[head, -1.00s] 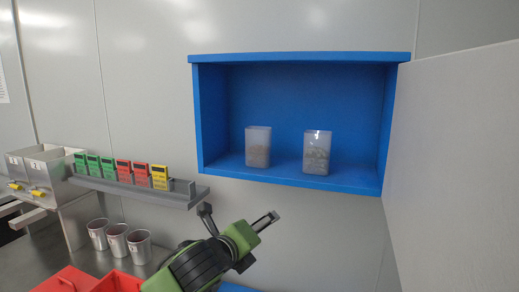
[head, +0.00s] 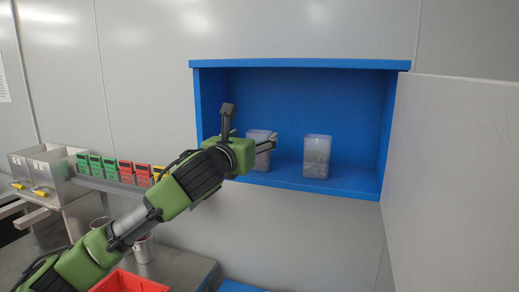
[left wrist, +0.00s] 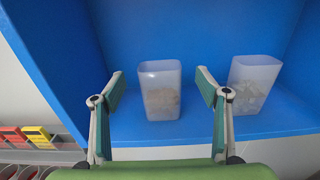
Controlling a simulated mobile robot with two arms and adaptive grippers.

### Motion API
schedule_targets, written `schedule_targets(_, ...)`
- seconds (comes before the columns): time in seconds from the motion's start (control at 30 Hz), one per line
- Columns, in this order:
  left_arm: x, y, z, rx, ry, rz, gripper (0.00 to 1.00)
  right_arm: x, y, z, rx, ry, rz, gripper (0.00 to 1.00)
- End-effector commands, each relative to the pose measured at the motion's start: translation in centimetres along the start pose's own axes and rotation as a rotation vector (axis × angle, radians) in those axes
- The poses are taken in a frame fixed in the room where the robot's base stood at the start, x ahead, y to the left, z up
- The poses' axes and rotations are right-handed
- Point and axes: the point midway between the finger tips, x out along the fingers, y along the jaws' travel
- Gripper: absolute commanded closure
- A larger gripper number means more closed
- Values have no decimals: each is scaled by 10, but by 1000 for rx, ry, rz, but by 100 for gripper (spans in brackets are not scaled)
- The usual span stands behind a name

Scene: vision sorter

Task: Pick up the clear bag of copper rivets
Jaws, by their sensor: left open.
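Two clear, frosted bags stand upright on the shelf of the blue cabinet. The left bag (head: 263,161) has tan-brown contents and is partly covered by my gripper in the head view. The right bag (head: 317,157) has greyer contents. Single rivets are too small to make out. My left gripper (head: 249,127) is open and empty at the front of the cabinet. In the left wrist view, the left bag (left wrist: 160,95) shows between the open fingers, a little beyond them. The right bag (left wrist: 250,88) stands outside the right finger. My right gripper is not in view.
The blue cabinet (head: 300,64) has side walls and a top board around the bags. A pale panel (head: 450,170) stands at its right. A grey rail with green, red and yellow cards (head: 110,168) is at left, above cups (head: 143,247) and a red bin (head: 130,281).

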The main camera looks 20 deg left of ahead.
Motion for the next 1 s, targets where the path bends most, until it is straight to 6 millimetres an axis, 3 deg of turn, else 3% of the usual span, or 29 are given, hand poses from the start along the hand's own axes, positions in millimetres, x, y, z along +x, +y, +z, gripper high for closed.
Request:
schedule_targets(0.17, 11, 0, 0, 0, 2, 1, 32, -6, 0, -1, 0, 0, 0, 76)
schedule_targets(0.37, 39, 0, 2, -2, 4, 1, 32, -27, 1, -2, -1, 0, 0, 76)
schedule_targets(0.5, 54, 1, 0, -1, 2, 1, 32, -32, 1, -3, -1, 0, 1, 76)
schedule_targets(0.8, 59, 1, -2, 0, 0, 0, 32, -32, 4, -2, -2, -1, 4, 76)
schedule_targets(0.83, 59, 1, -2, 0, 0, 0, 35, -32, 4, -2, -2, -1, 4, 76)
schedule_targets(1.0, 59, 1, -2, 0, 0, 0, 79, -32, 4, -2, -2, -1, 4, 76)
